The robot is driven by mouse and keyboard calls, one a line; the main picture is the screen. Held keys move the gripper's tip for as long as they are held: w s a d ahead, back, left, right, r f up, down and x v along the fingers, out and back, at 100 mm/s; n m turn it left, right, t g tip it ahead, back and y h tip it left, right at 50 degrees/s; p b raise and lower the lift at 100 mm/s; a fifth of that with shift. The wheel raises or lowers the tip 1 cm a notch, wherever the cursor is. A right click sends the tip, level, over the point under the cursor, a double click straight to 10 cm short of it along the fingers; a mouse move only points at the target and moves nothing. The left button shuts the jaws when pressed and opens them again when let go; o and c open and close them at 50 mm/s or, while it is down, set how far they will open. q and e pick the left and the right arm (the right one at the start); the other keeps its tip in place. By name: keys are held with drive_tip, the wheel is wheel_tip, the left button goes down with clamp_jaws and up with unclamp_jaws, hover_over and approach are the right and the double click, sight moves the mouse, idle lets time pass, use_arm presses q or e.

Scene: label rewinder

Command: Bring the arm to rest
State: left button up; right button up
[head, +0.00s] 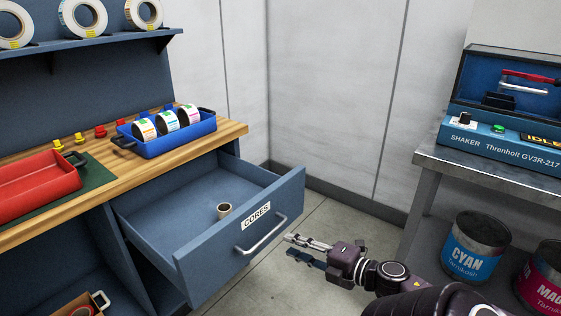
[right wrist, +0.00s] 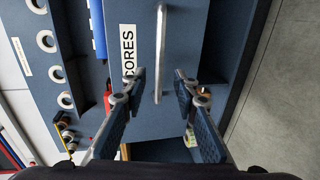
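My right gripper (head: 291,246) is open and empty, its two fingers apart, just right of the pulled-out drawer. In the right wrist view my right gripper (right wrist: 160,76) points at the drawer front, with a clear gap between its fingers. The drawer's silver handle (head: 262,238) stands apart from the fingers in the head view; the handle (right wrist: 161,50) lies ahead of the gap in the wrist view. The blue-grey drawer (head: 292,192), labelled CORES, is open and holds a small cardboard core (head: 224,210). My left gripper is not in view.
A red tray (head: 40,190) and a blue tray (head: 180,145) of label rolls stand on the wooden bench top. At right are a metal table (head: 440,160) with a shaker (head: 500,145), and CYAN (head: 470,250) and magenta (head: 545,285) tins. Floor between is free.

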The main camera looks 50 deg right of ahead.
drive_tip(key=shift+v, duration=1.1)
